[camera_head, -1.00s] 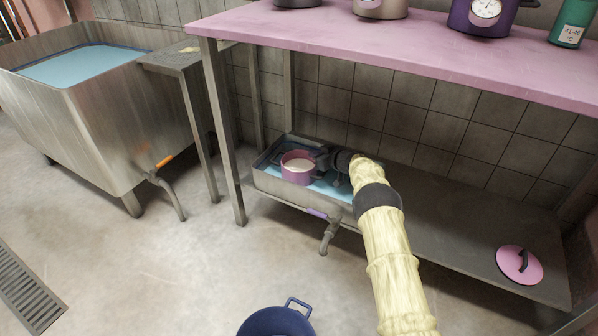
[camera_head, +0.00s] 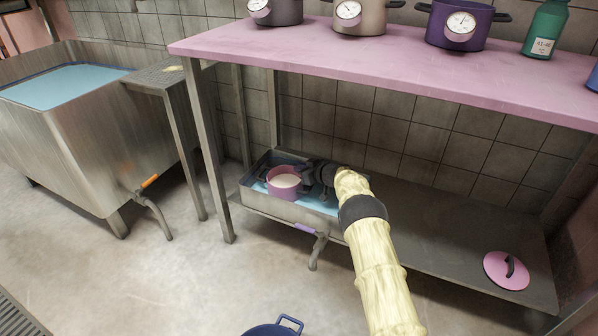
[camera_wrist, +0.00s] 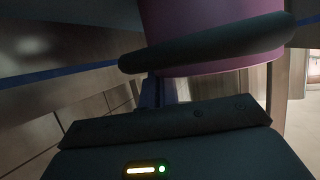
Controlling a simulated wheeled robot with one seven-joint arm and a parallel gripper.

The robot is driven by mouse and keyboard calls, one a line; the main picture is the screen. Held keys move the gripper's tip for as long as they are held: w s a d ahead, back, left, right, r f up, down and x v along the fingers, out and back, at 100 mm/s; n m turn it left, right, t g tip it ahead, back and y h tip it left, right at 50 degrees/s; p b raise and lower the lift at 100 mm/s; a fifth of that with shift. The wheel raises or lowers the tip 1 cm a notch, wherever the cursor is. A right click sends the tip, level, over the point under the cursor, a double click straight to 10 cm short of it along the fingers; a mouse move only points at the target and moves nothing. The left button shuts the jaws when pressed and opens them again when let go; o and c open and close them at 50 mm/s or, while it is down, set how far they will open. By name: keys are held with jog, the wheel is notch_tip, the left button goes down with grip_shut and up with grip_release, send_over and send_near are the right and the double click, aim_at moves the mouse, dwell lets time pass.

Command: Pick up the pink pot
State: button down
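The pink pot (camera_head: 284,188) stands upright in a metal basin (camera_head: 285,211) of blue water on the lower shelf. It has pale contents. My gripper (camera_head: 318,172) is low over the basin, right beside the pot's right side. In the wrist view the pot's pink wall (camera_wrist: 215,62) fills the top, with a dark rounded bar across it; I cannot tell whether this is the pot's handle or a finger. The fingertips are not clear, so I cannot tell whether they are closed on anything.
The pink tabletop (camera_head: 350,62) overhangs the shelf and carries several pots and a green bottle (camera_head: 545,30). A pink lid (camera_head: 506,270) lies at the shelf's right. A large water vat (camera_head: 85,140) stands left. A blue pot (camera_head: 272,330) is on the floor. The shelf's middle is clear.

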notch_tip(320, 180, up, 10)
jog(key=p, duration=0.5)
jog(key=shift+w+f, duration=0.1)
jog(key=shift+w, duration=0.05)
jog(key=shift+d, duration=0.1)
